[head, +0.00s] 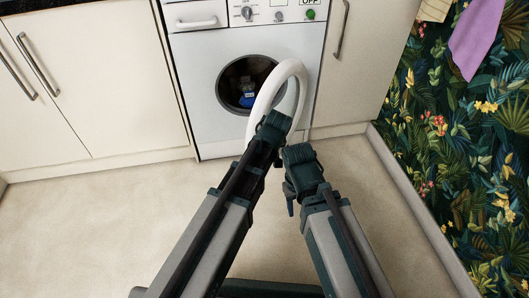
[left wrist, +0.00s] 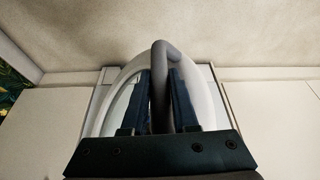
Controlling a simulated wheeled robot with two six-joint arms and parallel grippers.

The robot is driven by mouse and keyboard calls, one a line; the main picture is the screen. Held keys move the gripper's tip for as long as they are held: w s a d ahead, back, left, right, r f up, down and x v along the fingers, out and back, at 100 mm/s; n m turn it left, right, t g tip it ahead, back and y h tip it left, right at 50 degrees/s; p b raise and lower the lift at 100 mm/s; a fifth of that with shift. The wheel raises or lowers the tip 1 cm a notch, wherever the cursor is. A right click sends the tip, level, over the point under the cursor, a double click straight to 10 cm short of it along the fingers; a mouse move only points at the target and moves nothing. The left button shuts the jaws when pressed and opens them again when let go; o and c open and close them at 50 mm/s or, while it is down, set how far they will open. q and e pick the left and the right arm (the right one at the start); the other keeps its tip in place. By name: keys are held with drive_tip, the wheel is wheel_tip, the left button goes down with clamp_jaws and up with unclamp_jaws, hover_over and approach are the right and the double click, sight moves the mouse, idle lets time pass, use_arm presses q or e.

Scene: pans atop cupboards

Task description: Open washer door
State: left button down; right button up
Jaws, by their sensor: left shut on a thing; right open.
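The white washer (head: 203,68) stands between the cupboards. Its round white door (head: 292,68) is swung out from the front toward me, and the dark drum opening (head: 233,88) shows behind it with something blue inside. My left gripper (head: 275,121) is at the near edge of the door. In the left wrist view its two fingers (left wrist: 163,95) are on either side of a grey handle (left wrist: 160,57) on the door rim (left wrist: 128,74), shut on it. My right gripper (head: 298,154) is just right of the left one, below the door, open and empty; its fingertips are hard to see.
Cream cupboards (head: 95,90) stand left of the washer, and another cupboard (head: 358,65) stands right of it. A wall with leafy wallpaper (head: 460,150) closes off the right side. The beige floor (head: 95,225) is clear.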

use_arm(q)
drive_tip(key=shift+w, duration=0.1)
drive_tip(key=c, duration=0.7)
unclamp_jaws()
drive_tip(key=shift+r, duration=0.1)
drive_tip(key=p+v, duration=0.7)
drive_tip(key=shift+r, duration=0.1)
